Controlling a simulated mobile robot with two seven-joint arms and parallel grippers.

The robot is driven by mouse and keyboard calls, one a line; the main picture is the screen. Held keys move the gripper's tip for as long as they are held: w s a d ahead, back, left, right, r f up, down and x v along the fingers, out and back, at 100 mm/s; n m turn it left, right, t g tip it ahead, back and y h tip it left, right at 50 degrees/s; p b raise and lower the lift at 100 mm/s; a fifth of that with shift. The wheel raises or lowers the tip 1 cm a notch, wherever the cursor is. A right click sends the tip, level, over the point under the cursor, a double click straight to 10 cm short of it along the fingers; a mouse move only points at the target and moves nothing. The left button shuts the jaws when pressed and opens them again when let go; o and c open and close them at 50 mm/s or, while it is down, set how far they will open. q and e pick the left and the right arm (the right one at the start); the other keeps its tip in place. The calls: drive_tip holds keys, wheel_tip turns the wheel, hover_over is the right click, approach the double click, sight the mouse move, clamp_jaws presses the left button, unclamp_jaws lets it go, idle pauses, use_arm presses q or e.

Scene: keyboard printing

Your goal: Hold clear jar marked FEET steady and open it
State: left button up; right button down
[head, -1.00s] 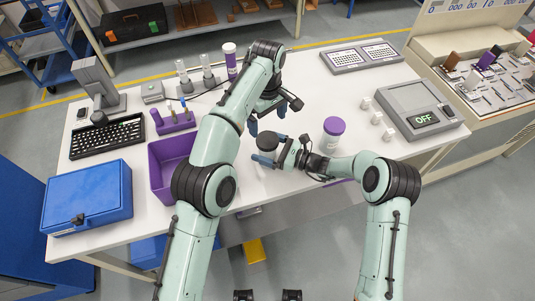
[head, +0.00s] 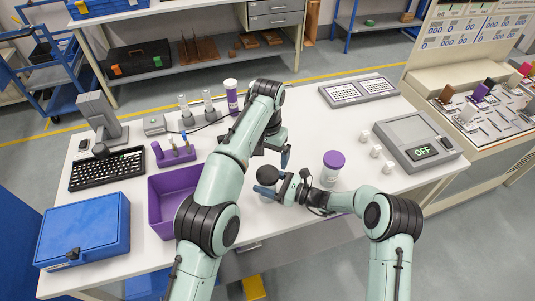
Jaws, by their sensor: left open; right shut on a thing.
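A jar with a round black lid (head: 267,175) stands near the front edge of the table. Its body is mostly hidden and no marking is readable. My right gripper (head: 265,191) is shut on this jar from the right, with a blue fingertip showing just below the lid. My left gripper (head: 272,154) is open and empty, fingers pointing down, just behind and above the black lid. One blue finger shows beside the lid on its far right side; the other is largely hidden by my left arm.
A jar with a purple lid (head: 333,160) stands right of my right gripper. A purple bin (head: 160,212) and a blue case (head: 85,230) are on the left. Small white blocks (head: 376,151) and a scale reading OFF (head: 420,140) are on the right.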

sight(268, 174)
use_arm(q)
drive_tip(key=m, duration=0.6)
drive_tip(key=shift+m, duration=0.4)
drive_tip(key=m, duration=1.6)
drive_tip(key=shift+f, duration=3.9)
drive_tip(key=shift+c, duration=0.4)
